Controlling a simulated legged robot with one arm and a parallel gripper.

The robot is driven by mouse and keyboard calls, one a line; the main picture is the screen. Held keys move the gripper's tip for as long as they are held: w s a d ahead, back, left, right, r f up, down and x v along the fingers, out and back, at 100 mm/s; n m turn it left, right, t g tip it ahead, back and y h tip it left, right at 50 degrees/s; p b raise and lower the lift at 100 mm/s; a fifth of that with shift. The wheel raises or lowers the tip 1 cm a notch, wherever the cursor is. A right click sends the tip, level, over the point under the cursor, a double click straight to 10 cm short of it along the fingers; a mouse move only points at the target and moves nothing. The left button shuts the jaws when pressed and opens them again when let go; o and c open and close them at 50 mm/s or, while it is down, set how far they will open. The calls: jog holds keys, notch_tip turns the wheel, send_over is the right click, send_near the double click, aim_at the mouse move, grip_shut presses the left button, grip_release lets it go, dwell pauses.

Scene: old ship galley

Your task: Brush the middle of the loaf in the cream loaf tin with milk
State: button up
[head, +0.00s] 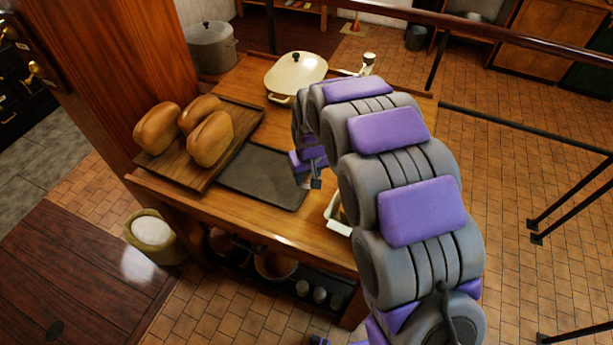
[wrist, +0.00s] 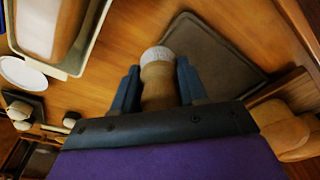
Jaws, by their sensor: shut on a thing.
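My gripper (wrist: 158,78) is shut on a brush (wrist: 157,92) with a round wooden handle and a pale, whitish end pointing away from the jaws. In the head view my gripper (head: 312,178) hangs over the table beside the dark mat; the brush is hard to make out there. The cream loaf tin (wrist: 82,62) is at the upper left of the wrist view, with a tan loaf (wrist: 42,22) in it. The brush is apart from the tin. In the head view my arm hides most of the tin (head: 333,222). A white round dish (wrist: 22,73) is beside the tin; its contents are unclear.
A dark flat mat (head: 262,177) lies on the wooden table. Left of it, a board (head: 190,172) bears three baked loaves (head: 210,138). A cream lidded pot (head: 295,75) stands at the back. A sack (head: 152,235) is on the floor. Railings run at the right.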

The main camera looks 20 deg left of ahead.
jog(key=shift+r+p, duration=0.65)
jog(key=shift+r, duration=0.85)
jog(key=shift+p, duration=0.3)
